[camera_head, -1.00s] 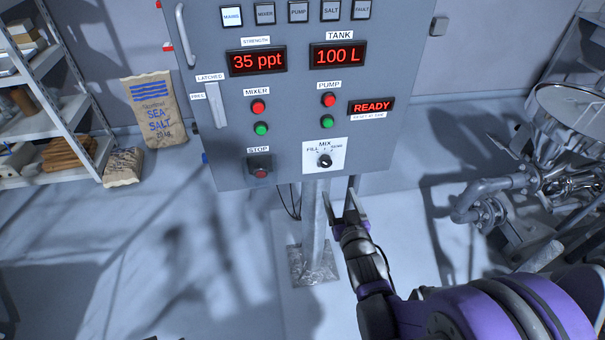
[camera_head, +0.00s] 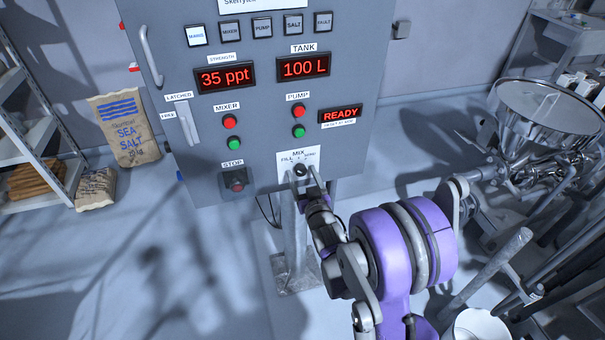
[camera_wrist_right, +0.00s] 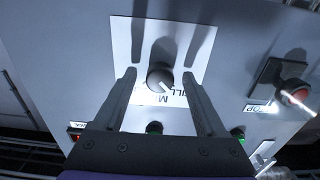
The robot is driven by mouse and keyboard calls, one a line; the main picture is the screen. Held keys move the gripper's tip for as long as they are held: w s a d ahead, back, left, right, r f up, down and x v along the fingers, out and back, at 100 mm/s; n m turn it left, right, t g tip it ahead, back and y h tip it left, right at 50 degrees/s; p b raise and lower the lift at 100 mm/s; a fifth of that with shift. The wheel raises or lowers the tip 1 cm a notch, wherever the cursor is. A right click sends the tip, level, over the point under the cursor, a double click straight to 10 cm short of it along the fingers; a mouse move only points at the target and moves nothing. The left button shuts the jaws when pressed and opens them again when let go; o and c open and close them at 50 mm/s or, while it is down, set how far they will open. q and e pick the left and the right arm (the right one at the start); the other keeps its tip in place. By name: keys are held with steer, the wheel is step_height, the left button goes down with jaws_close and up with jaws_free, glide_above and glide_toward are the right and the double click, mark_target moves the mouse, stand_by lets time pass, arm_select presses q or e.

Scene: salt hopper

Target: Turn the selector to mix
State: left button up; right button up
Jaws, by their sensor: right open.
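The selector (camera_head: 300,170) is a dark round knob on a white plate low on the grey control panel, with FILL, MIX and a third label partly covered. In the right wrist view the selector (camera_wrist_right: 160,76) shows a white pointer line that appears aimed at the FILL side rather than straight at MIX. My right gripper (camera_head: 301,180) is at the plate. In the wrist view its two fingers (camera_wrist_right: 159,80) are open, one on each side of the knob, with gaps visible. I cannot tell how far the tips are from the plate. My left gripper is out of view.
The STOP button (camera_head: 237,184) is left of the selector. Red and green MIXER (camera_head: 231,133) and PUMP (camera_head: 298,121) buttons sit above. The displays read 35 ppt, 100 L and READY (camera_head: 340,115). A metal hopper (camera_head: 545,115) stands right; a salt sack (camera_head: 125,130) stands left.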

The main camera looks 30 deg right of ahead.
steer(key=shift+w, duration=0.1)
jaws_close()
stand_by(0.4)
steer(key=shift+f+m+b, duration=0.15)
steer(key=shift+m+b, duration=0.45)
steer(key=shift+m, duration=0.1)
steer(key=shift+m+b, duration=0.65)
steer(key=shift+m, duration=0.55)
steer(key=m+b, duration=0.1)
steer(key=m, duration=0.3)
steer(key=shift+m+b, duration=0.35)
steer(key=shift+m, duration=0.05)
